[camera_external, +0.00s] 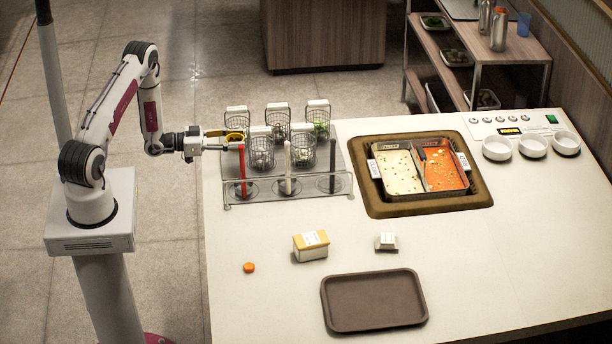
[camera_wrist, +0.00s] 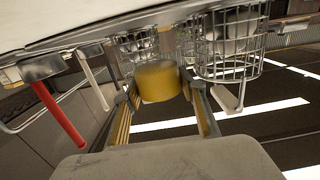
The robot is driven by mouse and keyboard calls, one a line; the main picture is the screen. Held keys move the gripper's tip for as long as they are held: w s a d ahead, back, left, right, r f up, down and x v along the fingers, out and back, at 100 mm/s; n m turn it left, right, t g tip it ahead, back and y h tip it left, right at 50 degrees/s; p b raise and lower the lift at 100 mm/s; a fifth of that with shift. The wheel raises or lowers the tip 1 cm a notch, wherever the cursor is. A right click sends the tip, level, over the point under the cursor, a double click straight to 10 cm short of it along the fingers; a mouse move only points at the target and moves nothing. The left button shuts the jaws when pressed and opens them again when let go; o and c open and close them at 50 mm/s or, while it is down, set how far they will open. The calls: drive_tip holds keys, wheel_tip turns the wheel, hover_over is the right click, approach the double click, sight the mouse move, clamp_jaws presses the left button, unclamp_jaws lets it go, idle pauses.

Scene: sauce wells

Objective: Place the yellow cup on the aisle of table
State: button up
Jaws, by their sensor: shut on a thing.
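The yellow cup (camera_wrist: 157,82) sits between the two fingers of my gripper (camera_wrist: 163,98) in the wrist view. In the external view, my gripper (camera_external: 226,139) reaches in from the left at the rack, and the yellow cup (camera_external: 236,135) shows small at its tips. My gripper is shut on the cup. The cup is beside the wire baskets and above the rack's left side; its exact height is hard to tell. The white table (camera_external: 480,260) extends to the right and front of the rack.
The rack (camera_external: 228,200) holds several wire baskets (camera_external: 277,122) and upright handles, one red (camera_external: 243,165). A two-part sauce pot (camera_external: 425,195), white bowls (camera_external: 497,147), a yellow-topped box (camera_external: 311,247), a small white box (camera_external: 386,242) and a brown tray (camera_external: 374,300) occupy the table.

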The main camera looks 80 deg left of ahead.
wheel_tip(320, 180, up, 13)
idle(0.7)
drive_tip(key=shift+r, duration=0.1)
idle(0.8)
drive_tip(key=a+n+y, duration=0.2)
drive_tip(key=a+y, duration=0.1)
drive_tip(key=a, duration=0.1)
drive_tip(key=w+d+r+n+g+y, duration=0.1)
drive_tip(key=w+d+r+n+y, duration=0.15)
drive_tip(key=w+d, duration=0.3)
drive_tip(key=w+d+r+m+h, duration=0.1)
drive_tip(key=w+d, duration=0.2)
drive_tip(key=d, duration=0.8)
drive_tip(key=w+d+r+m+h, duration=0.1)
drive_tip(key=w+d+m+h, duration=0.1)
drive_tip(key=d, duration=1)
drive_tip(key=w+d+r+m+t+h, duration=0.1)
drive_tip(key=w+d, duration=0.3)
drive_tip(key=d, duration=0.7)
drive_tip(key=shift+d+r+h, duration=0.2)
drive_tip(key=shift+r+h, duration=0.35)
drive_tip(key=shift+h, duration=0.2)
drive_tip(key=shift+w+r+m, duration=0.1)
drive_tip(key=shift+m, duration=0.15)
